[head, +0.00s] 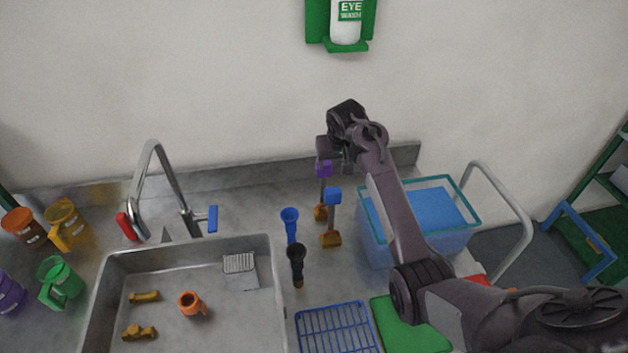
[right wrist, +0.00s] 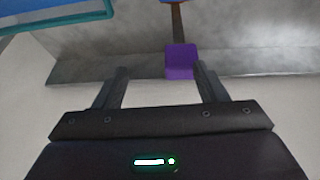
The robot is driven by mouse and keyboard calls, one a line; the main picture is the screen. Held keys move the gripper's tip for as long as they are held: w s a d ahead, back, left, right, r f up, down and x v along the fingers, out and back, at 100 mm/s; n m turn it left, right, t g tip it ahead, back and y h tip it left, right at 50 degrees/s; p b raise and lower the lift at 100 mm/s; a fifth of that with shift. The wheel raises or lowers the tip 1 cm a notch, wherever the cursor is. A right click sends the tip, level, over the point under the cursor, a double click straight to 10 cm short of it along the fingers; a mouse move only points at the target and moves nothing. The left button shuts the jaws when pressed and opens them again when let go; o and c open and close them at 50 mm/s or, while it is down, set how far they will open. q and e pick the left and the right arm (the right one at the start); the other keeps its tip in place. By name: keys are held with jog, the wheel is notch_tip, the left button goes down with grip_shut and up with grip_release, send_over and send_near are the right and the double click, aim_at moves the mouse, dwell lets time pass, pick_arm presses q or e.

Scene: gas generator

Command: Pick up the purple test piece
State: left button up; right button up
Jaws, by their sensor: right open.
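The purple test piece (head: 324,169) stands upright on the counter, with a purple block on top, a thin dark stem and an orange-brown foot. My right gripper (head: 335,157) is open and empty above it, close to the purple block. In the right wrist view the purple block (right wrist: 181,60) shows at the fingertips of my right gripper (right wrist: 160,77), between them but nearer the right-hand finger. I cannot tell whether that finger touches it. My left gripper is out of view.
A similar blue-topped piece (head: 333,196) stands just in front. A blue bin (head: 376,252) is on the right, under my forearm. The sink (head: 262,315), with its faucet (head: 147,160), lies left.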

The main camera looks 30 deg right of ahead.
aim_at(325, 167)
jog(key=shift+w+a+r, duration=0.2)
jog(key=shift+w+a, duration=0.45)
jog(key=shift+a, duration=0.35)
jog(key=shift+w+a, duration=0.1)
jog(key=shift+a, duration=0.05)
jog(key=shift+f, duration=0.2)
jog(key=shift+d+f+p, duration=0.15)
jog(key=shift+f+p, duration=0.3)
jog(key=shift+f, duration=0.05)
jog(key=shift+d+f+p, duration=0.15)
jog(key=shift+f+p, duration=0.25)
jog(key=shift+f, duration=0.1)
jog(key=shift+w+a+f+p, duration=0.15)
jog(key=shift+w+f, duration=0.2)
jog(key=shift+f, duration=0.3)
jog(key=shift+w+f+p, duration=0.15)
jog(key=shift+w+f, duration=0.2)
jog(key=shift+f, duration=0.25)
jog(key=shift+w+f, duration=0.2)
jog(key=shift+f, duration=0.45)
jog(key=shift+d, duration=0.2)
jog(key=shift+f, duration=0.1)
jog(key=c, duration=0.4)
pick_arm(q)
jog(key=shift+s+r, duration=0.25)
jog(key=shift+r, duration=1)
pick_arm(e)
grip_shut()
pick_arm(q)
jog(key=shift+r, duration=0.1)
